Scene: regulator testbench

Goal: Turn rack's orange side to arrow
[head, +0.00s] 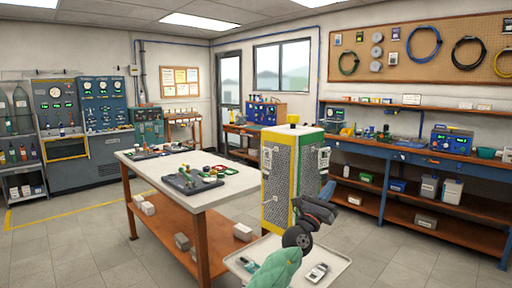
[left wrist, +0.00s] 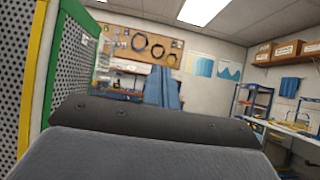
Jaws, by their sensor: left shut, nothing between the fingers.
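The rack (head: 308,165) is a tall box of perforated grey panels, with yellow and green corner edges, standing right of the white-topped table in the head view. No orange side shows, and I cannot make out an arrow. In the left wrist view, the rack (left wrist: 72,65) fills the left edge, with its yellow and green edges upright. My left gripper (head: 325,194) is dark, shut and empty, in front of the rack's lower right part in the head view. In the left wrist view, its dark fingers fill the bottom. I cannot tell whether it touches the rack. My right gripper is out of view.
The white-topped table (head: 150,163) is close on the rack's left. A long workbench (head: 420,157) runs along the right wall. Open floor (head: 390,250) lies between it and the tray.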

